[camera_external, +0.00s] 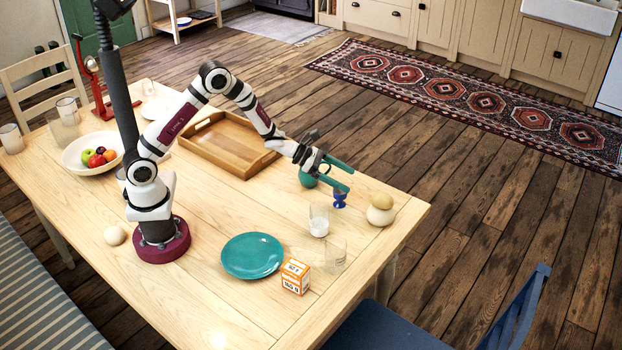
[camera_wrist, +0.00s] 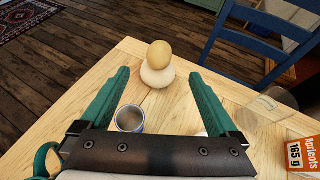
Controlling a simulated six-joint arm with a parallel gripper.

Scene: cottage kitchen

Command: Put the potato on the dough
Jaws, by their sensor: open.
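The potato (camera_external: 382,201) is tan and rests on top of the pale round dough (camera_external: 380,217) near the table's right corner. In the wrist view the potato (camera_wrist: 159,54) sits on the dough (camera_wrist: 157,77), just beyond and between my fingertips. My gripper (camera_external: 347,177) has green fingers spread apart with nothing between them touching. It is above the table, up and to the left of the potato in the external view, and apart from it. The dough's top is hidden under the potato.
Glasses (camera_external: 319,222), a teal plate (camera_external: 252,256) and an apricots box (camera_external: 295,277) stand nearer the front. A wooden tray (camera_external: 190,152) lies behind. The table edge is close to the dough.

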